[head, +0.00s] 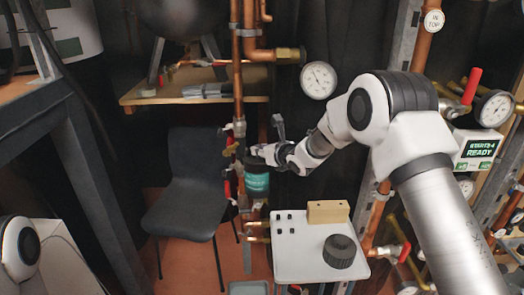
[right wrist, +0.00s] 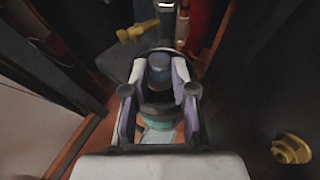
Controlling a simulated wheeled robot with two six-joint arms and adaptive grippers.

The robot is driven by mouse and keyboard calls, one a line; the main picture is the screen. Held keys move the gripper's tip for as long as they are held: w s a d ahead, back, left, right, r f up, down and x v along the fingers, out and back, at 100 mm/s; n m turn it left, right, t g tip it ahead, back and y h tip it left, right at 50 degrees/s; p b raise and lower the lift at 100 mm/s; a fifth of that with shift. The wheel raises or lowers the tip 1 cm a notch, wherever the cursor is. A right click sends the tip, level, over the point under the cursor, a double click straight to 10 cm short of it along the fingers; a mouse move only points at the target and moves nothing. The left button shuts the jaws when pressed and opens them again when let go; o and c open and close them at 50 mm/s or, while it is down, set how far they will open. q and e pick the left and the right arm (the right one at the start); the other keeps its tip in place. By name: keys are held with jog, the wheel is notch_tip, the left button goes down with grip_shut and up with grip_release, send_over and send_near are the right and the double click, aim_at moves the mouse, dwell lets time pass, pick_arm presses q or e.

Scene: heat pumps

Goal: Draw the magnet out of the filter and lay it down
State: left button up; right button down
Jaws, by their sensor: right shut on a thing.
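The filter (head: 257,183) is a teal canister with a dark top, on the copper pipework left of centre in the head view. Its teal body (right wrist: 150,127) also shows beyond the fingers in the right wrist view. My right gripper (head: 263,153) is at the filter's top, and in the wrist view (right wrist: 158,88) its fingers are closed around a dark cylinder with a blue-grey end, which I take as the magnet (right wrist: 158,69). How much of the magnet is inside the filter is hidden. My left gripper is out of view.
A pale tray (head: 300,268) stands right of and below the filter. A dark chair (head: 187,208) stands left of the filter. A gauge (head: 318,80) and copper pipes are close by.

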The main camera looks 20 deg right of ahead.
jog(key=shift+r+p, duration=0.55)
jog(key=shift+r, duration=1.55)
jog(key=shift+r+p, duration=0.7)
jog(key=shift+r, duration=1.4)
notch_tip(320, 180, up, 6)
jog(key=p, duration=0.3)
jog(key=shift+f, duration=0.2)
